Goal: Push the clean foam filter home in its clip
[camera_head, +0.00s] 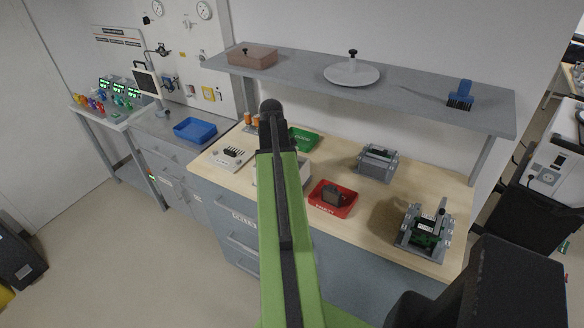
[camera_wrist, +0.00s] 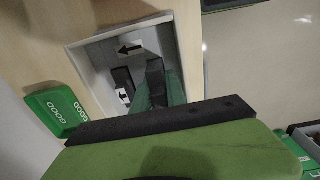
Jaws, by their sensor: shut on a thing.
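A pale open housing (camera_wrist: 165,22) with a grey inside fills the upper middle of the wrist view. A black arrow (camera_wrist: 130,49) on a white label marks its inner wall. My gripper (camera_wrist: 146,80) reaches into this housing and is shut on a dark block with a white arrow label (camera_wrist: 123,94), which appears to be the foam filter. The clip and the block's seating are hidden by the fingers. In the head view the housing (camera_head: 302,171) stands on the wooden bench, mostly behind my green arm, which also hides my gripper there.
A green tray marked GOOD (camera_wrist: 48,114) lies beside the housing; it also shows in the head view (camera_head: 304,139). A red tray (camera_head: 320,205) holds a dark block (camera_head: 332,194). Two grey devices (camera_head: 377,163) (camera_head: 426,232) stand to the right. A shelf (camera_head: 420,87) overhangs the bench.

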